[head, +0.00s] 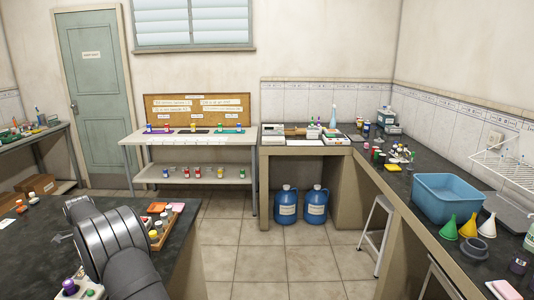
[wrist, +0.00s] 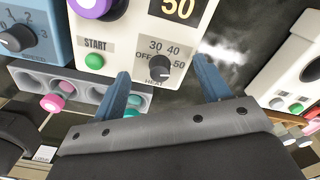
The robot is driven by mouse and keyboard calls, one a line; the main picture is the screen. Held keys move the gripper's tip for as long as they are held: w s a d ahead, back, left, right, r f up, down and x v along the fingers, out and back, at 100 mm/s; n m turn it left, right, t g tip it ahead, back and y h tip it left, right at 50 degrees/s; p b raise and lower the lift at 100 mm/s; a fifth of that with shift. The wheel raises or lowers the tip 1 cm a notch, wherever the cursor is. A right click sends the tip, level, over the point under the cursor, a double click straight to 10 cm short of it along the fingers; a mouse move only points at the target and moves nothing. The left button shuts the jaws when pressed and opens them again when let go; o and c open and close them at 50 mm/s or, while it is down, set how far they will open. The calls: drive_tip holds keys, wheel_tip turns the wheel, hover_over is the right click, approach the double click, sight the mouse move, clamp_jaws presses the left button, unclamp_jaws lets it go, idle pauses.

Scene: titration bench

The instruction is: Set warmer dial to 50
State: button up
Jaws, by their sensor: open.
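The warmer's cream front panel (wrist: 125,40) fills the upper middle of the wrist view. Its dark HEAT dial (wrist: 160,67) has OFF, 30, 40 and 50 marked around it. The pale mark on the dial points to the upper right and seems turned toward 50. The display (wrist: 178,8) above reads 50. My gripper (wrist: 162,68) is open, with one blue finger on each side of the dial in the picture. I see no finger closed on it. The contact between fingers and panel cannot be made out. The head view shows my arm at lower left, with the fingers hidden.
A green START button (wrist: 95,61) and a purple knob are on the same panel. A blue device with a numbered dial (wrist: 16,39) is at left, beside a grey rack (wrist: 72,90). Another pale device (wrist: 297,75) stands at right. Dark benchtop shows between them.

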drive_tip(key=shift+r, duration=0.15)
drive_tip(key=shift+r, duration=3.35)
wheel_tip(320, 180, down, 7)
drive_tip(key=shift+f, duration=0.1)
drive_tip(key=shift+n, duration=0.3)
